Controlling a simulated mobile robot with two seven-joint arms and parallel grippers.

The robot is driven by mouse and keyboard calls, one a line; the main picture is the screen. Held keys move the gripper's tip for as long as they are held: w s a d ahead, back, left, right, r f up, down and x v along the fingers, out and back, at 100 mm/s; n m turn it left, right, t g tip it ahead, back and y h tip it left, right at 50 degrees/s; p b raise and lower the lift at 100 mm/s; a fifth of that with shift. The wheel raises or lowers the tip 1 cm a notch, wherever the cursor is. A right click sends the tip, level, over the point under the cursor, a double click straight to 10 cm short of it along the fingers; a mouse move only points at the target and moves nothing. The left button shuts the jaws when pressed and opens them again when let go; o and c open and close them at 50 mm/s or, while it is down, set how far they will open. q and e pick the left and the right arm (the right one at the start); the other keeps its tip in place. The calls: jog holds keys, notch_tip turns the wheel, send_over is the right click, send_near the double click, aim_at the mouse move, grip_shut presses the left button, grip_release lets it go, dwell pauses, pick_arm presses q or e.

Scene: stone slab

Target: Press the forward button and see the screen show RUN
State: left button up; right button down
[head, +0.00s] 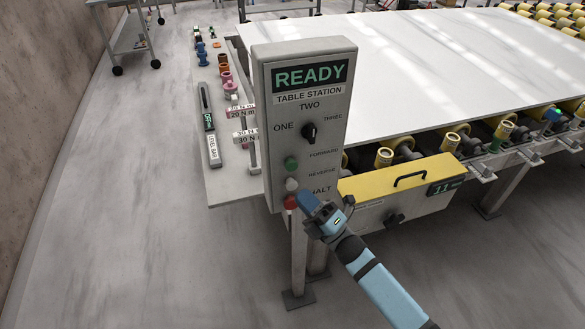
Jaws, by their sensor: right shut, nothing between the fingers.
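The control box (335,130) stands upright on a post, and its screen (310,75) shows READY in green. Below the "TABLE STATION" label is a black selector knob (309,132) with ONE, TWO and THREE around it. The green button (290,163) is on the line of the FORWARD label. The white button (291,184) is by REVERSE, and the red button (290,202) is by HALT. My right gripper (308,203) is shut and empty, just right of the red button and below the green one. I cannot tell whether it touches the box. My left gripper is out of view.
A large pale stone slab (420,60) lies on rollers behind the box. A yellow-topped drawer unit (400,190) sits to the right, close above my right arm. A side shelf (232,186) with tools and coloured pieces is at left. The floor at left is clear.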

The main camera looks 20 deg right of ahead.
aim_at(291, 164)
jog(key=shift+w+a+b, duration=0.1)
jog(key=shift+w+b, duration=0.95)
jog(key=shift+w, duration=2.1)
jog(key=shift+w+b, duration=0.3)
jog(key=shift+w, duration=0.1)
jog(key=shift+w+b, duration=0.35)
jog(key=shift+w, duration=0.2)
jog(key=shift+s, duration=1)
